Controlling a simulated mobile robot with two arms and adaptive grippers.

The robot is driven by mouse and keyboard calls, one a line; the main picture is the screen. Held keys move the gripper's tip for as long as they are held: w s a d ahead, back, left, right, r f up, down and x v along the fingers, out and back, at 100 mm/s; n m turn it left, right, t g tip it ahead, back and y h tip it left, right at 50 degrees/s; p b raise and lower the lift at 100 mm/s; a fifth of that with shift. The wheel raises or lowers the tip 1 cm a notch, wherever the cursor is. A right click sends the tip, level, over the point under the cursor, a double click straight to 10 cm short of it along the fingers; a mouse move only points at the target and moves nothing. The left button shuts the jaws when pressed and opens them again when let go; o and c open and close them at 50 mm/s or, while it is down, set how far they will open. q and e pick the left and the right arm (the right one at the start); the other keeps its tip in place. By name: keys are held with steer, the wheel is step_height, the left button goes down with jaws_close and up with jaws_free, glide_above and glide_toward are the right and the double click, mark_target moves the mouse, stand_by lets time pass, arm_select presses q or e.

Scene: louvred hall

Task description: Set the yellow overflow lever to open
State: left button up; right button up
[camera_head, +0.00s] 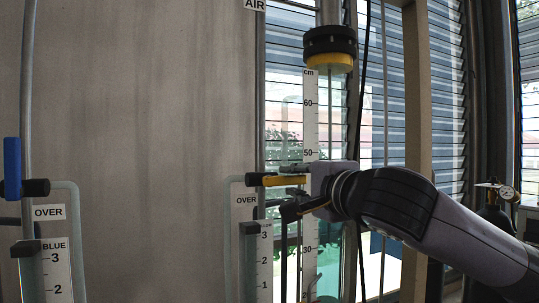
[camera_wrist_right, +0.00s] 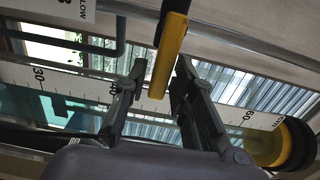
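The yellow overflow lever (camera_head: 286,181) lies about level in the head view, reaching right from a dark pivot above an "OVER" label. In the right wrist view the lever (camera_wrist_right: 170,52) runs down from its dark pivot to between my fingertips. My right gripper (camera_head: 296,190) comes in from the right at the lever's free end, which it partly hides. In the right wrist view my right gripper (camera_wrist_right: 161,66) is open, one finger on each side of the lever; I cannot tell whether either touches it. My left gripper is not in view.
A blue lever (camera_head: 12,168) stands upright at the far left, above another "OVER" label (camera_head: 48,212). A tall scale (camera_head: 311,130) and clear tube with a black-and-yellow cap (camera_head: 330,46) rise behind my gripper. A dark cable hangs nearby.

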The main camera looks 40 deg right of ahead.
steer(key=shift+o, duration=1.2)
steer(key=b+v, duration=0.1)
steer(key=v, duration=0.6)
steer(key=shift+s+r, duration=0.1)
